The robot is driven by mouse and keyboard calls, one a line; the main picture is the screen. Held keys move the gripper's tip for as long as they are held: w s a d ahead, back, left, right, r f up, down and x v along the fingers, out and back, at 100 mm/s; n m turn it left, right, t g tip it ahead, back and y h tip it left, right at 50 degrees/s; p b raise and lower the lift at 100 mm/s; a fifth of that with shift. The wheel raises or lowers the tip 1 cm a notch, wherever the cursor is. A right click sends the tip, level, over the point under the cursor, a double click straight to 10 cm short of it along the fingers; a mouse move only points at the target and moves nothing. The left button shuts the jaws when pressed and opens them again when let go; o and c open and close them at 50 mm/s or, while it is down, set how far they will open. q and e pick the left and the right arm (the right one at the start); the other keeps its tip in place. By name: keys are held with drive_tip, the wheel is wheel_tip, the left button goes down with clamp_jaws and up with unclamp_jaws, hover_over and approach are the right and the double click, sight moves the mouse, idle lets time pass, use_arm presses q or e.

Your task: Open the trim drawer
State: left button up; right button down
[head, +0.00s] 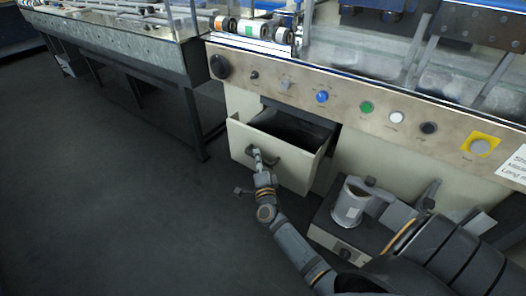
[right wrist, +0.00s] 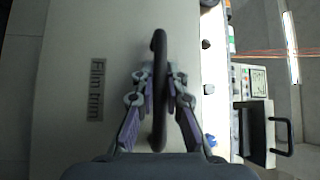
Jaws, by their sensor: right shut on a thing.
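The trim drawer (head: 243,144) is a cream box drawer under the machine's control panel, and it stands pulled out with its dark inside showing. Its front also shows in the right wrist view (right wrist: 100,45), with a label reading "Film trim". My right gripper (head: 256,158) is at the drawer front, shut on the dark drawer handle (head: 268,158). In the right wrist view, the gripper's fingers (right wrist: 158,95) lie on both sides of the handle (right wrist: 159,60). The left gripper is not in view.
The control panel (head: 300,92) with several coloured buttons runs above the drawer. A grey box with a metal canister (head: 350,201) stands right of the drawer, close to my arm. A conveyor frame (head: 120,45) stands at the left. The dark floor (head: 130,220) in front is clear.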

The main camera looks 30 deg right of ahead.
drive_tip(key=shift+s+a, duration=0.3)
drive_tip(key=shift+a, duration=0.35)
drive_tip(key=shift+s+a, duration=0.25)
drive_tip(key=shift+a, duration=0.35)
drive_tip(key=shift+s+a, duration=0.3)
drive_tip(key=shift+a, duration=0.35)
drive_tip(key=c, duration=1.4)
unclamp_jaws()
drive_tip(key=shift+o, duration=0.2)
drive_tip(key=v, duration=0.7)
drive_tip(key=shift+s, duration=0.25)
drive_tip(key=shift+a+f, duration=0.1)
drive_tip(key=shift+a, duration=0.05)
